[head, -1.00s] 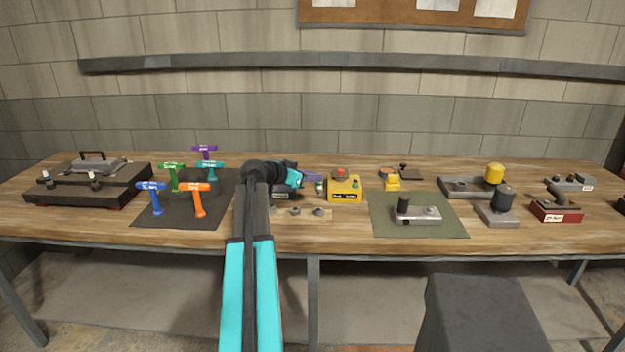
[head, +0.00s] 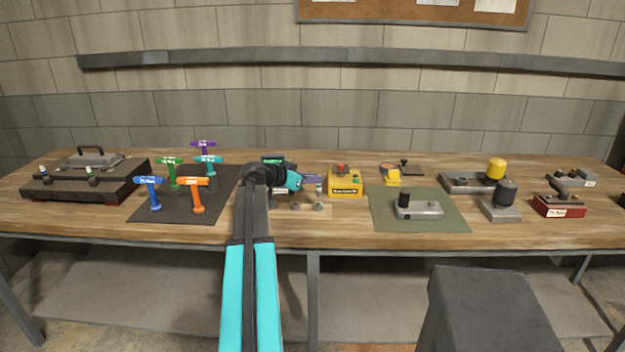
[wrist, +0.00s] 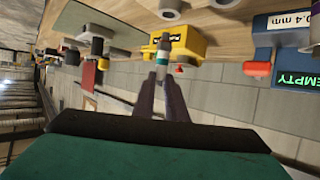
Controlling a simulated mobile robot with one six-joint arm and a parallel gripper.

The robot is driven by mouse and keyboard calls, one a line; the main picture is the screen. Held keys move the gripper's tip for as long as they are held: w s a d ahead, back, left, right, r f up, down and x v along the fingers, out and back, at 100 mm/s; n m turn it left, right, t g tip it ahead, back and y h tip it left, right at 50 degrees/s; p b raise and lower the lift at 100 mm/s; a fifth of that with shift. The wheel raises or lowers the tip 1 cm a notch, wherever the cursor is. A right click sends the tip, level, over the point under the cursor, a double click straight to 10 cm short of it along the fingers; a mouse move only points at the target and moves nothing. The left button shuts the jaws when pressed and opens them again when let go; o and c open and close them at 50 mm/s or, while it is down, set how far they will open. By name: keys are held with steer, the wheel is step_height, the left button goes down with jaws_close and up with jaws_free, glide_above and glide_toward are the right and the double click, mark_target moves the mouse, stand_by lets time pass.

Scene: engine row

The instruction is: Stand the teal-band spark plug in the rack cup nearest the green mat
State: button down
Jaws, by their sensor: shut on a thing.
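My gripper (wrist: 158,88) is shut on the teal-band spark plug (wrist: 163,55), a pale plug with a teal ring and a grey end, held out past the fingertips. In the head view my gripper (head: 314,179) holds the plug (head: 319,188) just left of the yellow box, above the back of the rack. The wooden rack (head: 326,214) has grey cups, including the right-hand cup (head: 318,207) nearest the green mat (head: 450,227). The plug is apart from this cup. The rack's left part is hidden by my arm.
The yellow box (head: 345,186) with a red button stands close right of my gripper. A block with a green display (head: 272,159) stands behind my wrist. T-handled tools stand on a dark mat (head: 150,217) at left. A grey part (head: 418,211) lies on the green mat.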

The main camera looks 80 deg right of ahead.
mark_target(317, 189)
steer(key=shift+f+b, duration=1.75)
steer(key=shift+f, duration=0.2)
steer(key=shift+f, duration=0.1)
steer(key=c, duration=1.7)
jaws_free()
steer(key=b+v, duration=0.2)
steer(key=v, duration=1.1)
steer(key=shift+w+a, duration=0.2)
steer(key=shift+a, duration=0.1)
